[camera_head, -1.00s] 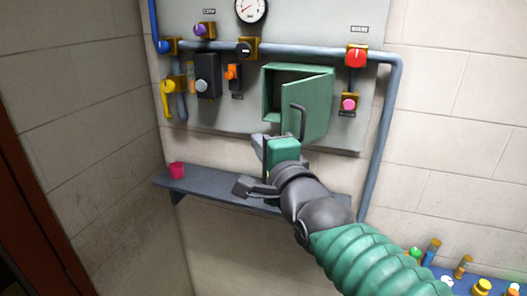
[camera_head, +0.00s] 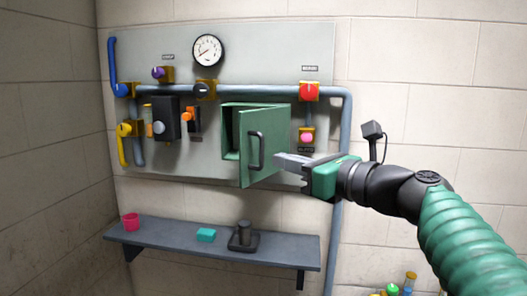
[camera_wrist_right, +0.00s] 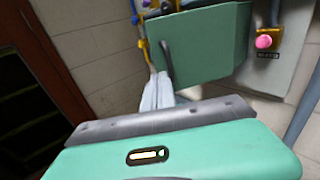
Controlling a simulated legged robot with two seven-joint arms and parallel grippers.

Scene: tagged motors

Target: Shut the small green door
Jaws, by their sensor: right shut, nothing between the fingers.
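The small green door (camera_head: 268,137) is hinged on its right side and stands open from the green box (camera_head: 229,131) on the wall panel. Its dark handle (camera_head: 256,151) is near the free left edge. My right gripper (camera_head: 279,158) is shut and empty, with its tips close to the door's outer face, right of the handle; I cannot tell if they touch. In the right wrist view the door (camera_wrist_right: 205,45) and handle (camera_wrist_right: 166,58) show beyond the grey fingers (camera_wrist_right: 155,92). My left gripper is out of view.
The grey panel (camera_head: 270,60) carries pipes, a gauge (camera_head: 207,50), a red knob (camera_head: 309,91) and a pink button (camera_head: 307,138) right of the door.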

